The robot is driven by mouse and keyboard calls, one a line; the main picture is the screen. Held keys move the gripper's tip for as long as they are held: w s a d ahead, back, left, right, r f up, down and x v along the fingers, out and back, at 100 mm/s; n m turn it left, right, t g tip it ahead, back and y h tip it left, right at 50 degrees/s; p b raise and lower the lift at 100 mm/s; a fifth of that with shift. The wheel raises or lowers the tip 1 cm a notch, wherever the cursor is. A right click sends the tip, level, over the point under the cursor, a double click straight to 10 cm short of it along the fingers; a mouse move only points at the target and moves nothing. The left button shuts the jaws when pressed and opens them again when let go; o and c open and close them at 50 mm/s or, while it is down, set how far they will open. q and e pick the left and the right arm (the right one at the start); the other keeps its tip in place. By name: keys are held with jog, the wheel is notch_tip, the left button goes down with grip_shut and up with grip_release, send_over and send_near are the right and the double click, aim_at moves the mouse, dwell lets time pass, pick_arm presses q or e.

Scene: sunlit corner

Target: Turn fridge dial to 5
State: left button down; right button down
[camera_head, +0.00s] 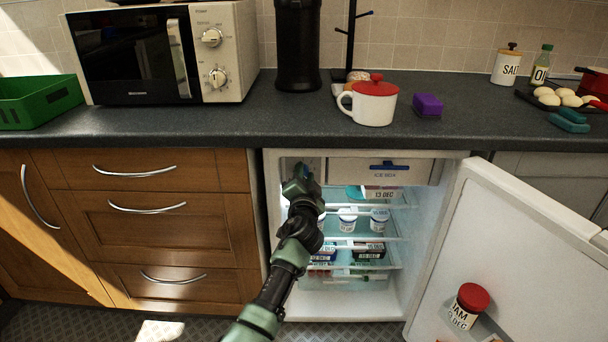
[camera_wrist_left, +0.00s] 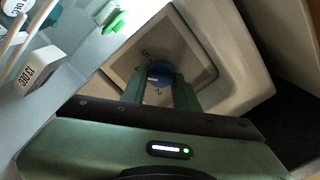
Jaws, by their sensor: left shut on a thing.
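The fridge (camera_head: 281,262) stands open under the counter, with its door (camera_head: 520,240) swung out to the right. The blue fridge dial (camera_wrist_left: 159,73) sits in a pale panel with dark numbers around it in the left wrist view. My left gripper (camera_head: 302,172) reaches into the upper left of the fridge. In the left wrist view its two green fingers (camera_wrist_left: 160,88) are shut on the dial, one on each side. The setting the dial points to is too small to read. My right gripper is not in view.
An ice box (camera_head: 385,172) is right of my left gripper. Shelves below hold several labelled pots (camera_head: 378,220) and packs. A jam jar (camera_head: 468,305) sits in the door. The counter edge (camera_head: 230,141) runs above the fridge.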

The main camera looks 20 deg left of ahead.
pick_arm(q)
jog(key=shift+f+m+p, duration=0.1)
jog(key=shift+m+p, duration=0.9)
jog(key=shift+m, duration=3.2)
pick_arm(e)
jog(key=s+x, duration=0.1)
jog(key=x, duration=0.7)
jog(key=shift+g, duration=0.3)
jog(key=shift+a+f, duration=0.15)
pick_arm(q)
jog(key=c, duration=1.1)
grip_release()
jog(key=shift+s+d, duration=0.1)
jog(key=shift+s, duration=0.05)
jog(key=p+v, duration=0.1)
jog(key=v, duration=0.6)
jog(key=shift+s+p, duration=0.25)
jog(key=shift+p, duration=0.1)
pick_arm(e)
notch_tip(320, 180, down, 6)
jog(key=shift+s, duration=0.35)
